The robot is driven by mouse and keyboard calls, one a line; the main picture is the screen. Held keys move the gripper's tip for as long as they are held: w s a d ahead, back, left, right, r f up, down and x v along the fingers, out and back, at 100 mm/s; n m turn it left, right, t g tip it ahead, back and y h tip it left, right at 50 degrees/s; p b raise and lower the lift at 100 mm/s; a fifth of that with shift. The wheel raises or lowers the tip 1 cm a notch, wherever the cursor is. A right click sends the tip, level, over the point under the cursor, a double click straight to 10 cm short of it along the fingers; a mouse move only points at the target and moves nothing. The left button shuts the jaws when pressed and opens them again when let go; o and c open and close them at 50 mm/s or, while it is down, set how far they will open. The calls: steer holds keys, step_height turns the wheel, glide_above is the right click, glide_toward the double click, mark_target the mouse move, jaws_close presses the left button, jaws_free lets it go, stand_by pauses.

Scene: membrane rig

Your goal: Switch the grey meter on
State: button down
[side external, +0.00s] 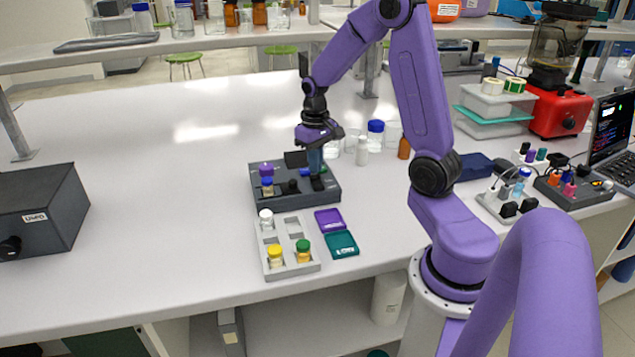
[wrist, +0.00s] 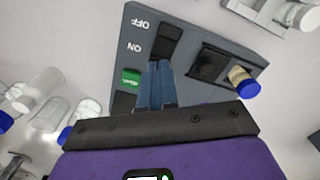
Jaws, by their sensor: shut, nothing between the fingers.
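The grey meter (side external: 327,196) is a dark grey box on the bench under my gripper; its panel also fills the middle of the wrist view (wrist: 222,38). A black rocker switch (wrist: 168,34) sits on the panel beside OFF and ON labels, which appear upside down. My gripper (side external: 317,183) points down over the meter, shut and empty. In the wrist view its fingertips (wrist: 158,64) are close to the ON end of the switch and partly cover that area. I cannot tell whether they touch it or which way the switch is tipped.
A blue-capped vial (wrist: 246,86) stands at the meter beside a black socket (wrist: 208,64). A pale rack (side external: 290,266) with capped vials is in front, beside purple (side external: 329,220) and teal (side external: 341,244) trays. Bottles (side external: 362,151) stand behind. The bench's left middle is clear.

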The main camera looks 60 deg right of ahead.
mark_target(315, 177)
steer(key=shift+f, duration=0.95)
stand_by(0.8)
steer(key=shift+r, duration=3.5)
steer(key=shift+a, duration=0.15)
steer(key=s+a+r+n, duration=0.1)
steer(key=s+a+n, duration=0.3)
steer(key=a, duration=0.5)
steer(key=s+a+n, duration=0.3)
steer(key=a+n, duration=0.1)
steer(key=a, duration=0.4)
steer(key=s+a+n, duration=0.3)
steer(key=s, duration=0.4)
steer(key=s+a+n, duration=0.3)
steer(key=s+n, duration=0.1)
steer(key=s, duration=0.4)
steer(key=shift+s+n, duration=0.3)
